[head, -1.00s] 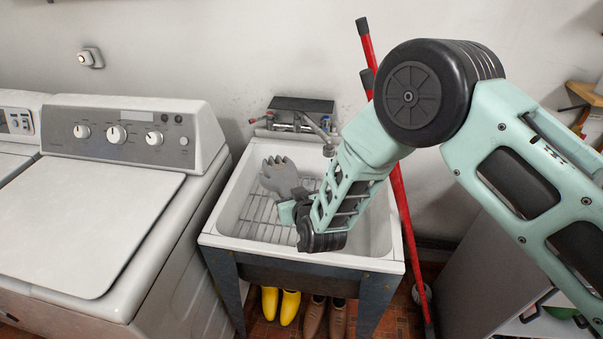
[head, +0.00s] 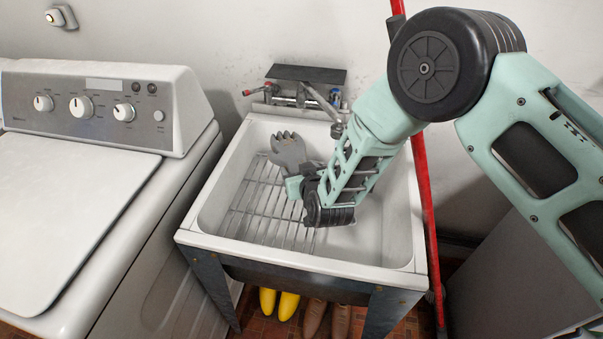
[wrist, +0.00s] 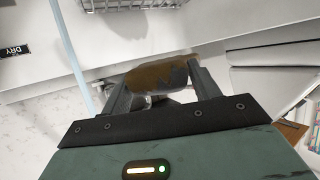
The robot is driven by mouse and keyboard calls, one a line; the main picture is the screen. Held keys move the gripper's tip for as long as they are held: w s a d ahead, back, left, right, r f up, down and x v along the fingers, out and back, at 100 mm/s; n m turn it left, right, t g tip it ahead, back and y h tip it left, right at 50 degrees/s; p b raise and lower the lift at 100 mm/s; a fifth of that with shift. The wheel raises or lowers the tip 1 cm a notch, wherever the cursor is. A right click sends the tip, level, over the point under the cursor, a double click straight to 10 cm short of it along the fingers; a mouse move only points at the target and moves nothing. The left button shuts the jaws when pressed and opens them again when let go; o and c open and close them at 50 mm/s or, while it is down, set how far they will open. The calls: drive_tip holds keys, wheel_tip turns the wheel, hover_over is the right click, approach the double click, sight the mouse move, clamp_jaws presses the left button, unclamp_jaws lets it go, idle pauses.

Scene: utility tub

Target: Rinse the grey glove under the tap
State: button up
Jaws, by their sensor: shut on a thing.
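The grey glove (head: 289,152) is held upright over the white tub (head: 232,246), its fingers pointing up. My gripper (head: 300,184) is shut on its lower end. In the wrist view the glove (wrist: 158,76) lies between both fingers of my gripper (wrist: 160,88) and carries a brown stain. The tap (head: 322,103) is on the wall behind the tub, with its spout to the right of the glove. The glove is apart from the spout. I see no clear water stream in the head view. My arm hides part of the tub's right side.
A wire rack (head: 262,210) lies in the tub. A white washing machine (head: 75,190) stands close on the left. A red pole (head: 425,205) leans at the tub's right. Yellow boots (head: 278,302) and brown shoes (head: 326,318) are underneath. A dark shelf (head: 305,74) sits above the tap.

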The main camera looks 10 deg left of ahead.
drive_tip(key=shift+w+d+f, duration=0.1)
drive_tip(key=shift+w+f, duration=0.2)
drive_tip(key=shift+f, duration=0.15)
drive_tip(key=shift+d+r, duration=0.1)
drive_tip(key=shift+d, duration=0.5)
drive_tip(key=d+p, duration=0.4)
drive_tip(key=d, duration=0.7)
drive_tip(key=shift+s+d, duration=0.25)
drive_tip(key=shift+d, duration=0.05)
idle(4.1)
